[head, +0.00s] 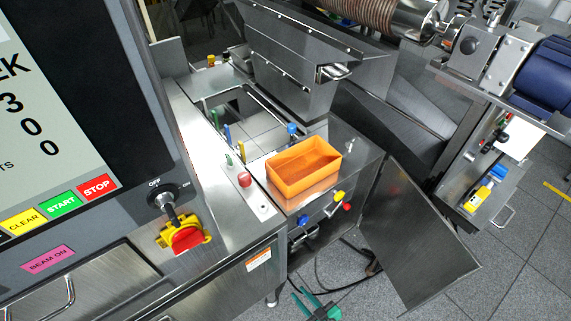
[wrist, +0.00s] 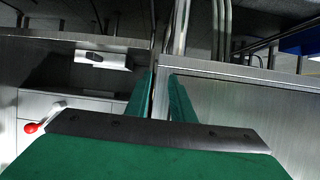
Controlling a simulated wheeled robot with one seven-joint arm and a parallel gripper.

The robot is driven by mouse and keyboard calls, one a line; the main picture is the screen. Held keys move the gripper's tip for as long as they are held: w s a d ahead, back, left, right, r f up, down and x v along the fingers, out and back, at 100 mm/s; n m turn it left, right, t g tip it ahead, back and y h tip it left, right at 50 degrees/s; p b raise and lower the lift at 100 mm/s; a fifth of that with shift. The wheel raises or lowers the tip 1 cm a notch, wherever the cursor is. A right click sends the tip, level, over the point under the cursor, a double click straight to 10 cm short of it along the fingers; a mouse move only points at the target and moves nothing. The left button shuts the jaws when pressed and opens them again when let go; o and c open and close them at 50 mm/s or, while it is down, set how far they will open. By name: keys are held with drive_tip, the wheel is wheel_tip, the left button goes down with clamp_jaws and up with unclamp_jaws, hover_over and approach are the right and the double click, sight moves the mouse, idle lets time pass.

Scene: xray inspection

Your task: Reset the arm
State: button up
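My gripper (head: 299,300) shows at the bottom edge of the head view, low in front of the steel cabinet, with green fingers pointing up and left. In the wrist view its two green fingers (wrist: 161,74) have a narrow gap between them and hold nothing. Most of my arm is outside the head view.
An orange bin (head: 304,168) stands on the steel cabinet top. The cabinet's door (head: 425,235) hangs open to the right of my gripper. A control panel with a red rotary switch (head: 187,238) stands at left. Dark cables lie on the tiled floor (head: 520,270), which is clear at right.

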drive_tip(key=s+a+f+m+g+h, duration=0.2)
drive_tip(key=s+a+f+m+h, duration=0.1)
drive_tip(key=s+a, duration=0.3)
drive_tip(key=s+r+m+h, duration=0.2)
drive_tip(key=s+r+h, duration=0.15)
drive_tip(key=s, duration=0.45)
drive_tip(key=s+r+m+t, duration=0.1)
drive_tip(key=s+r+t, duration=0.2)
drive_tip(key=r, duration=1.3)
drive_tip(key=s+r+m+t, duration=0.1)
drive_tip(key=s+r+t, duration=0.2)
drive_tip(key=r, duration=1.3)
drive_tip(key=shift+t+h, duration=0.4)
drive_tip(key=shift+h, duration=0.05)
